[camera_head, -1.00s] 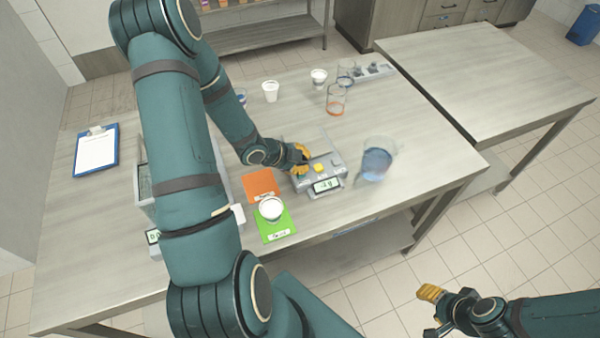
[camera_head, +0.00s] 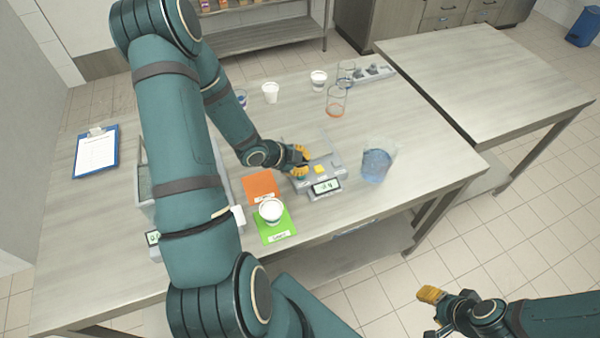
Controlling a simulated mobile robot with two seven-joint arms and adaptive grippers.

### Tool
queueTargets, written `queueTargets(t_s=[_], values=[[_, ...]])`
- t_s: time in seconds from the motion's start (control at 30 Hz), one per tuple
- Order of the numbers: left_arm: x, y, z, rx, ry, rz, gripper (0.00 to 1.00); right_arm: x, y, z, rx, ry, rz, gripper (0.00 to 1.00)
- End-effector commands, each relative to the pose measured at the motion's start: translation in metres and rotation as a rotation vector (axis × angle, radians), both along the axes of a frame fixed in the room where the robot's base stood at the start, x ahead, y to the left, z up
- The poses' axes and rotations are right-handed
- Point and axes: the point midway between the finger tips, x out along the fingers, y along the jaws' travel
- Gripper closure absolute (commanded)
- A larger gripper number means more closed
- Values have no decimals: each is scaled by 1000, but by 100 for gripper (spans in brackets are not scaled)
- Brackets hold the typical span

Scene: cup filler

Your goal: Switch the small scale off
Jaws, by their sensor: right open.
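The small scale (camera_head: 327,187) is a grey box near the front of the table, with a lit display showing faint dark digits. A yellow square (camera_head: 320,169) lies on its top, with a clear upright panel behind. My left gripper (camera_head: 302,160) has yellow fingers and is at the scale's left part, over or touching its top; the contact and the finger gap are too small to tell. My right gripper (camera_head: 432,294) is open and empty, off the table's front edge at the lower right.
A clear jug of bluish liquid (camera_head: 376,165) stands right of the scale. A white cup (camera_head: 271,210) stands on a green card (camera_head: 275,232), beside an orange card (camera_head: 261,186). A second display (camera_head: 153,238) shows behind my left arm. Glasses (camera_head: 336,100) and white cups (camera_head: 270,92) stand further back.

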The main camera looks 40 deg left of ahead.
Motion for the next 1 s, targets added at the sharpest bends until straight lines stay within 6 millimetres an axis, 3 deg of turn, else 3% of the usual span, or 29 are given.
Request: queueTargets(t_s=[1.0], values=[[0, 0, -10, 0, 0, 0, 100, 0, 0, -10, 0, 0, 0, 53]])
